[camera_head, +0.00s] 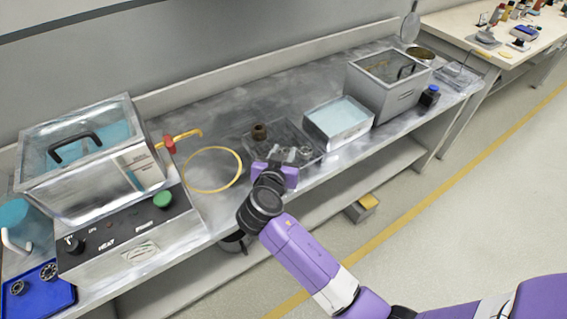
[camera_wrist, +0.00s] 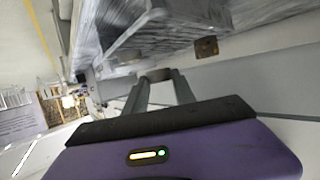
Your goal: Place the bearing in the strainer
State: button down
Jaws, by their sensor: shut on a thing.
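My gripper (camera_head: 276,164) is at the front edge of the steel bench, by a shallow grey tray (camera_head: 316,158). In the wrist view its two fingers (camera_wrist: 158,82) are shut on a small grey thing (camera_wrist: 158,74), which seems to be the bearing; its shape is mostly hidden. In the head view the arm hides what it holds. Two other bearings lie in a blue tray (camera_head: 66,294) at the lower left. The grey tray holds small round metal parts (camera_head: 304,151) and a brown piece (camera_head: 259,131). I cannot tell which container is the strainer; a round mesh tool (camera_head: 410,27) stands far back.
A lidded steel bath (camera_head: 75,150) with a control box (camera_head: 135,232) stands at left. A yellow hoop (camera_head: 213,190) lies beside it. Right of the grey tray are a water-filled basin (camera_head: 338,120), a lidded box (camera_head: 390,85) and a dark bottle (camera_head: 429,96).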

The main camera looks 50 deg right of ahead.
jog(key=shift+f, duration=2.1)
jog(key=shift+f, duration=0.1)
jog(key=shift+f+b, duration=0.1)
jog(key=shift+b, duration=0.3)
jog(key=c, duration=1)
grip_release()
jog(key=shift+c, duration=0.2)
jog(key=shift+p, duration=0.6)
